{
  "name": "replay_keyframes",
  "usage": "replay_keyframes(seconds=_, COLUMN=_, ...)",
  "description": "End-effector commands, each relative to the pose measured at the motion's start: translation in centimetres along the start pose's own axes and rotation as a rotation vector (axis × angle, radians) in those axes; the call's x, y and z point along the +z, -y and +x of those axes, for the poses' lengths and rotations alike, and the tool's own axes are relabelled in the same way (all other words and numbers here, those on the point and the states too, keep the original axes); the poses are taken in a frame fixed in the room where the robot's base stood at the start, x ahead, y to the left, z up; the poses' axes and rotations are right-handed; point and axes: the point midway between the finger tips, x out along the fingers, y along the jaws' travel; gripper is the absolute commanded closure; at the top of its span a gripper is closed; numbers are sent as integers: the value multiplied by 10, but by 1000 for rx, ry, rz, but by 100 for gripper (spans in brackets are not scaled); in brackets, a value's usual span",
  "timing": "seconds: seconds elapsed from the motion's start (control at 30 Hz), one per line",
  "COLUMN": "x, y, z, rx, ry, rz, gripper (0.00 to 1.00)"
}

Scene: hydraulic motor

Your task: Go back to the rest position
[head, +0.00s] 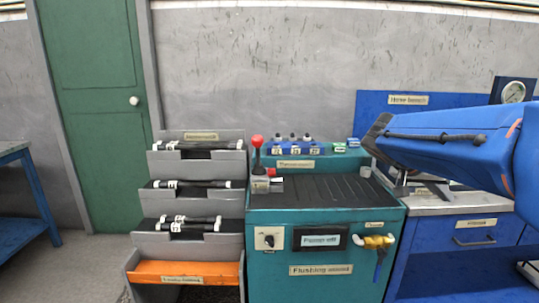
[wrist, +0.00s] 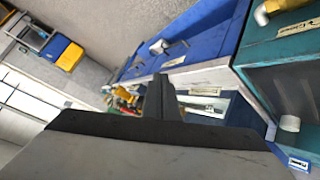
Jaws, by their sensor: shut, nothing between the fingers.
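My gripper (wrist: 160,84) shows in the wrist view as a dark narrow shape at the bottom middle, with its fingers together and nothing between them. In the head view my blue arm reaches in from the right, over the hose bench (head: 440,203). Its dark end is left of the bench's middle, near the right edge of the teal flushing stand (head: 325,228). The fingers cannot be made out clearly in the head view.
A red-knobbed lever (head: 257,143) stands at the stand's back left. A yellow valve (head: 376,241) sticks out of its front right. A grey stepped rack (head: 197,143) with several hoses and an orange bottom tray (head: 186,272) stands to the left.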

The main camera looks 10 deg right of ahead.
Motion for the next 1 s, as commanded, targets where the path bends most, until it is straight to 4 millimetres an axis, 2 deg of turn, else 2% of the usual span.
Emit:
replay_keyframes(seconds=0.03, x=22, y=4, z=-7, rx=-55, ry=33, rz=-58, gripper=100)
replay_keyframes(seconds=0.2, x=109, y=22, z=-35, rx=-294, ry=143, rz=-310, gripper=100)
replay_keyframes(seconds=0.4, x=206, y=37, z=-74, rx=-610, ry=195, rz=-589, gripper=100)
replay_keyframes(seconds=0.5, x=247, y=41, z=-93, rx=-761, ry=190, rz=-705, gripper=100)
replay_keyframes(seconds=0.6, x=277, y=44, z=-110, rx=-887, ry=173, rz=-791, gripper=100)
replay_keyframes(seconds=0.7, x=298, y=44, z=-121, rx=-971, ry=154, rz=-848, gripper=100)
replay_keyframes(seconds=0.83, x=309, y=44, z=-128, rx=-1024, ry=140, rz=-880, gripper=100)
replay_keyframes(seconds=1.0, x=311, y=45, z=-129, rx=-1032, ry=138, rz=-886, gripper=100)
